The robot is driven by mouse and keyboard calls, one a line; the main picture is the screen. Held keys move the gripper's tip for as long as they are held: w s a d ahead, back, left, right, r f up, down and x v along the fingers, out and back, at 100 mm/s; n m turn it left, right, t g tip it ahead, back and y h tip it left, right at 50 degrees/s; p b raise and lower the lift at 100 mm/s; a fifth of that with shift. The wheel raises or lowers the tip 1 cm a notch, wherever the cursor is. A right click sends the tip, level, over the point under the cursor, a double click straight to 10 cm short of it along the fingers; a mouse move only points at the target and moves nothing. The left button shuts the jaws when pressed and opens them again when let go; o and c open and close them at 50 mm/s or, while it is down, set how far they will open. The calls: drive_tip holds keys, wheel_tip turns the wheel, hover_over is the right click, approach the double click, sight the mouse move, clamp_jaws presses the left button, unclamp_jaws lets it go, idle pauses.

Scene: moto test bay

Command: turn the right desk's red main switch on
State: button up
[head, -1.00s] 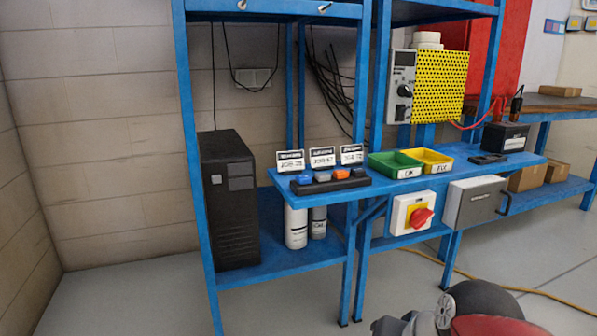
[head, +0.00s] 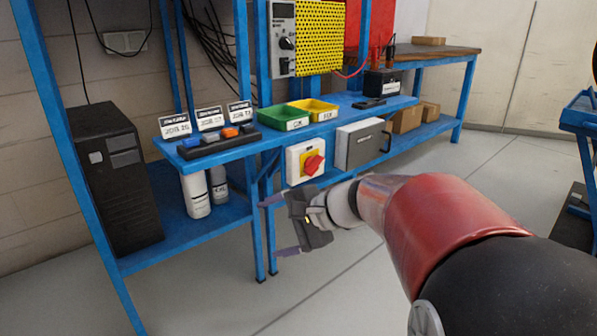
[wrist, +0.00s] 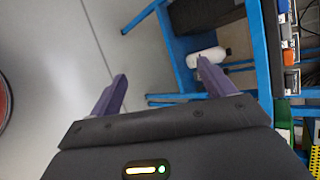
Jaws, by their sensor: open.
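The red main switch (head: 313,165) is a red rotary handle on a yellow plate in a white box (head: 293,166), fixed under the front edge of the blue desk (head: 232,150). My gripper (head: 270,226) is open and empty, in front of the desk legs, lower and to the left of the switch and apart from it. In the wrist view its two purple fingers (wrist: 161,90) stand wide apart, with floor and the blue frame beyond. The switch does not show in the wrist view.
Green (head: 282,124) and yellow (head: 330,114) bins, a labelled block row (head: 218,147) and a black battery (head: 382,82) stand on the desk. A black tower (head: 112,180) stands left.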

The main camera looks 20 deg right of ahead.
drive_tip(key=w+d+m+t, duration=0.4)
drive_tip(key=w+d+m, duration=0.2)
drive_tip(key=w+d, duration=0.3)
drive_tip(key=m+t+h+b, duration=0.1)
drive_tip(key=m+t+h, duration=0.1)
drive_tip(key=m+t, duration=0.35)
approach(318, 167)
drive_tip(key=w, duration=0.2)
drive_tip(key=shift+m, duration=0.35)
drive_tip(key=x, duration=0.7)
drive_tip(key=shift+w+a, duration=0.15)
drive_tip(key=shift+a, duration=0.25)
drive_tip(key=shift+c, duration=0.3)
drive_tip(key=c, duration=0.9)
